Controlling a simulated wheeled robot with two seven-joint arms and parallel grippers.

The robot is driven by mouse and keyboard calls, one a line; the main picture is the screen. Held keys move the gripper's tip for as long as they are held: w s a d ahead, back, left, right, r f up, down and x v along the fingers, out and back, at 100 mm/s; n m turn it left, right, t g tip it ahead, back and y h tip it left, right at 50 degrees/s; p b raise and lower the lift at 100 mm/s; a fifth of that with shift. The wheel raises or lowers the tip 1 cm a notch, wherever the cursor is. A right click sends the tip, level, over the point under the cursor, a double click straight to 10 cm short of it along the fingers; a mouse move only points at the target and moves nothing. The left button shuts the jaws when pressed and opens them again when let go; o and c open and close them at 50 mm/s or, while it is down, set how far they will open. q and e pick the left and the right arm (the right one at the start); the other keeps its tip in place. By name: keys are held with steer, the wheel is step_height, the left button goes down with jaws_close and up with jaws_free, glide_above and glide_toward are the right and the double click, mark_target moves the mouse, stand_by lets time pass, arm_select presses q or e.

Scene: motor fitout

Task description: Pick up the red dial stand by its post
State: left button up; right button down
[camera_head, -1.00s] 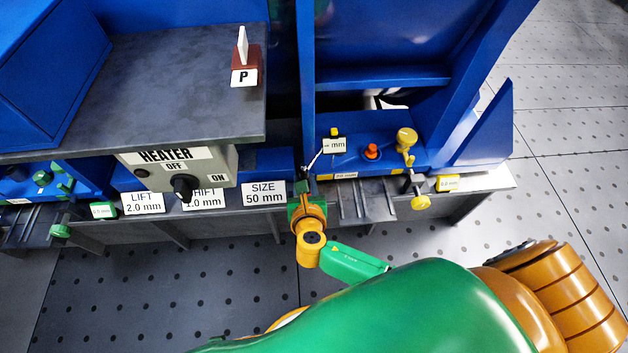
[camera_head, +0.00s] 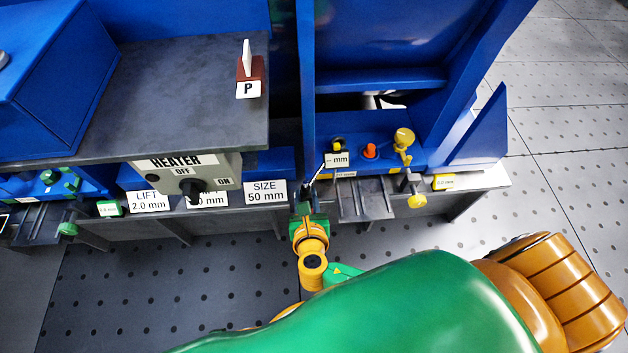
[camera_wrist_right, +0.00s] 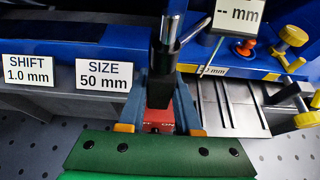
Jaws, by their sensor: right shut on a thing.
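The red dial stand shows in the right wrist view as a red base (camera_wrist_right: 158,117) with partly hidden lettering between my fingers, and a silver post (camera_wrist_right: 174,24) with a dark clamp (camera_wrist_right: 160,92) in front. My right gripper (camera_wrist_right: 160,82) is shut with its fingers on either side of the stand. A thin rod slants from the post towards a white "-- mm" display (camera_wrist_right: 238,14). In the head view, my right gripper (camera_head: 306,206) is at the bench front edge, with the display (camera_head: 337,160) just beyond. The base is hidden there. My left gripper is not in view.
An orange knob (camera_head: 370,151) and a yellow clamp (camera_head: 404,138) stand to the right on the blue bed. A heater box (camera_head: 185,172) and the SIZE label (camera_head: 265,193) are to the left. A blue upright (camera_head: 307,80) rises behind. Open floor lies at right.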

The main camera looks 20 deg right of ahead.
steer(key=p+v, duration=0.3)
steer(key=v, duration=0.3)
steer(key=shift+r+p, duration=0.1)
steer(key=shift+p, duration=0.25)
steer(key=shift+s+a+r+p, duration=0.25)
steer(key=shift+s+r+p, duration=0.45)
steer(key=shift+s+p, duration=0.1)
